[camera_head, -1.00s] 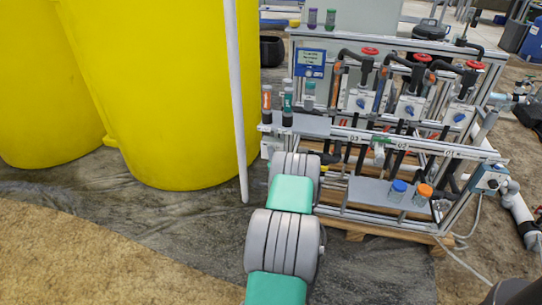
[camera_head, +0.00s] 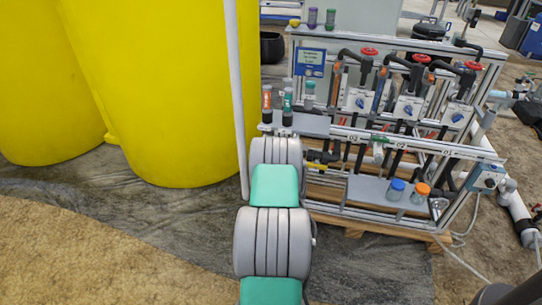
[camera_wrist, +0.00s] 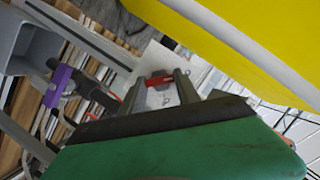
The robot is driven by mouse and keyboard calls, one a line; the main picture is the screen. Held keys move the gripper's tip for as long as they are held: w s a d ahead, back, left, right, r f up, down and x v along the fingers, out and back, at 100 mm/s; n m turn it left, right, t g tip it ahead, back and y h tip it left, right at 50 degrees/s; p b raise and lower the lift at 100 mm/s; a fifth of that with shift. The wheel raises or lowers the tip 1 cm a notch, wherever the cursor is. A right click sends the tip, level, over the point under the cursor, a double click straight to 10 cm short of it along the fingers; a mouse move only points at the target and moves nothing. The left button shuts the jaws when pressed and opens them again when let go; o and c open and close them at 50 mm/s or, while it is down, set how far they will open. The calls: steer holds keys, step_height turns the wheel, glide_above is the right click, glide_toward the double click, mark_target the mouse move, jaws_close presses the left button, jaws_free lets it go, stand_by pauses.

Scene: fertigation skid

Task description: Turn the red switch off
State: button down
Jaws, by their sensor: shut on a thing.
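The red switch (camera_wrist: 158,80) shows in the wrist view on a pale plate (camera_wrist: 160,60). My gripper (camera_wrist: 161,86) is around it, with one dark finger on each side, and is shut on it. The switch's exact angle is hard to tell, as the fingers cover part of it. In the head view my arm reaches to the left end of the skid (camera_head: 395,140), and it hides the red switch and my gripper there.
Yellow tanks (camera_head: 160,95) and a white upright pipe (camera_head: 237,90) stand close on the left. Red handwheels (camera_head: 369,51) and blue knobs sit on the skid. Blue (camera_head: 396,190) and orange-capped jars stand on its lower shelf. A purple fitting (camera_wrist: 60,85) shows in the wrist view.

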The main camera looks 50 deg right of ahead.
steer(key=shift+d+r, duration=0.15)
steer(key=c, duration=1.1)
jaws_free()
steer(key=shift+c, duration=0.2)
steer(key=shift+o, duration=1.3)
steer(key=p+v, duration=0.2)
steer(key=v, duration=0.6)
steer(key=shift+w, duration=0.15)
